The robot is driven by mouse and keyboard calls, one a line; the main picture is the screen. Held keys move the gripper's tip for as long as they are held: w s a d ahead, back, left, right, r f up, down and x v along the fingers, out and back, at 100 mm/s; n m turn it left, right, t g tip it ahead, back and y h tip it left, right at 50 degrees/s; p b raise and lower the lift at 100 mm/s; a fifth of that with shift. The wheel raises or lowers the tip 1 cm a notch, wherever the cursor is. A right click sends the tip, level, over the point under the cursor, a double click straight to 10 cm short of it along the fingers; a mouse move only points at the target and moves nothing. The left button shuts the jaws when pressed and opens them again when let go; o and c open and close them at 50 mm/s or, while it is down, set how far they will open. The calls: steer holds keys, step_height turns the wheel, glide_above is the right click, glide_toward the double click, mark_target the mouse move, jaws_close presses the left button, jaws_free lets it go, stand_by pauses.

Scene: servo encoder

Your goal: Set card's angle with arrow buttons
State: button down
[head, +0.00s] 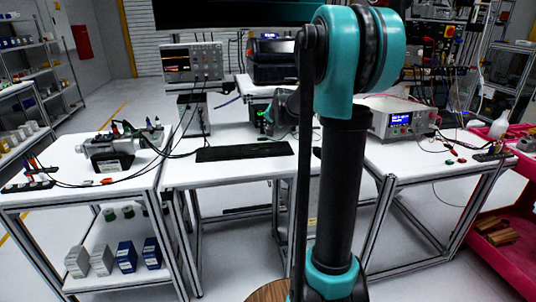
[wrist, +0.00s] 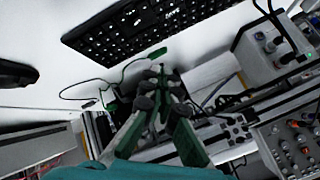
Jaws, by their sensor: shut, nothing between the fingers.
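My gripper (wrist: 160,76) shows in the wrist view with its dark fingertips together and nothing visible between them. It is over the bench, below the keyboard in the picture. A small dark board with several button-like parts (wrist: 228,133) lies to the right of the fingers, apart from them. I cannot tell whether this is the card, and no arrows or angle reading are legible. In the head view my gripper (head: 285,106) is small, near the back of the middle bench, partly hidden behind my arm. The card cannot be made out there.
A black keyboard (wrist: 140,25) lies on the white bench. Green clip leads (wrist: 135,62) run close to the fingers. A grey box (wrist: 270,48) and a knobbed panel (wrist: 292,142) stand right. In the head view, an oscilloscope (head: 178,64) and a power supply (head: 398,119) stand on the benches.

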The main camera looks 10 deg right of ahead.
steer(key=shift+w+d+r, duration=0.1)
steer(key=shift+w+r, duration=0.1)
steer(key=shift+w, duration=0.25)
steer(key=shift+f, duration=0.15)
glide_toward(267, 151)
steer(key=shift+w+r+x, duration=0.15)
steer(key=shift+x, duration=0.75)
steer(key=shift+w+r+x, duration=0.15)
steer(key=shift+x, duration=0.75)
steer(key=shift+w+r+x, duration=0.15)
steer(key=shift+x, duration=0.8)
steer(key=shift+f, duration=0.1)
steer(key=shift+f, duration=0.3)
steer(key=shift+f, duration=0.4)
steer(key=shift+r, duration=0.85)
